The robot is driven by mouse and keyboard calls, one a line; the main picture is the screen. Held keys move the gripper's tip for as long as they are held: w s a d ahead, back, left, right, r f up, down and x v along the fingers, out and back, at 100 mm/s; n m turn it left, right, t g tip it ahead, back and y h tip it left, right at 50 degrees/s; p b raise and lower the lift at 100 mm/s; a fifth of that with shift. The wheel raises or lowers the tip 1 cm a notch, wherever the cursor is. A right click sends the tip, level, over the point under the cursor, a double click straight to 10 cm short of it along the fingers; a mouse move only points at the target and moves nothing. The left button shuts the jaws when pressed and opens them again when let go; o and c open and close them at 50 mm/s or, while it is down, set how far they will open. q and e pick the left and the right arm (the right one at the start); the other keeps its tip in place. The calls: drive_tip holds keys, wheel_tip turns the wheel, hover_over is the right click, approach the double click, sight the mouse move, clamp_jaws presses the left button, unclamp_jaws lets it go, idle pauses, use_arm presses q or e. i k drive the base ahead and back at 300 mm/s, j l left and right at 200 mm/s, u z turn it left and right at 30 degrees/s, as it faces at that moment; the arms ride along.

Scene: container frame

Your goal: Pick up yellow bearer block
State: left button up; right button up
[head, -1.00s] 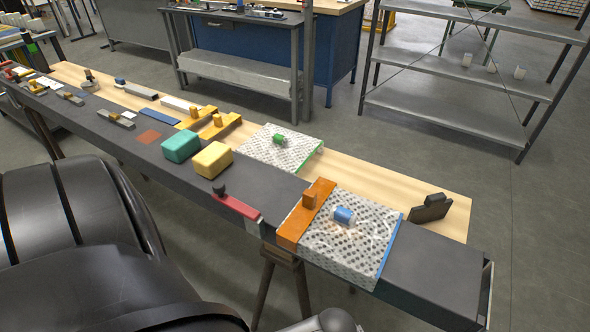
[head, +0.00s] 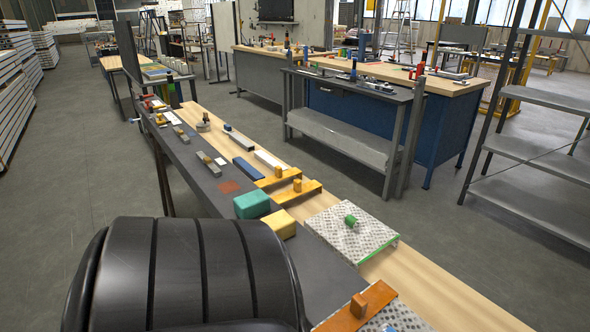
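The yellow block (head: 280,224) sits on the dark grey strip of the long bench, right beside a green block (head: 252,205). Its lower left part is hidden behind a large black ribbed part of my own body. Neither of my grippers shows in the head view.
Two yellow-orange pieces with knobs (head: 297,191) lie behind the blocks. A perforated white plate with a green edge (head: 345,238) lies to the right, and an orange bar (head: 358,309) is nearer. Tools line the far bench. A blue workbench (head: 440,130) and metal shelves (head: 530,152) stand behind.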

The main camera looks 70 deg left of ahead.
sight(282, 223)
drive_tip(key=i+u, duration=0.1)
drive_tip(key=u, duration=2.45)
drive_tip(key=z, duration=0.45)
drive_tip(key=i+j+z, duration=0.1)
drive_tip(key=z, duration=0.35)
drive_tip(key=j+z, duration=0.6)
drive_tip(key=z, duration=0.25)
drive_tip(key=j+z, duration=0.25)
drive_tip(key=z, duration=0.15)
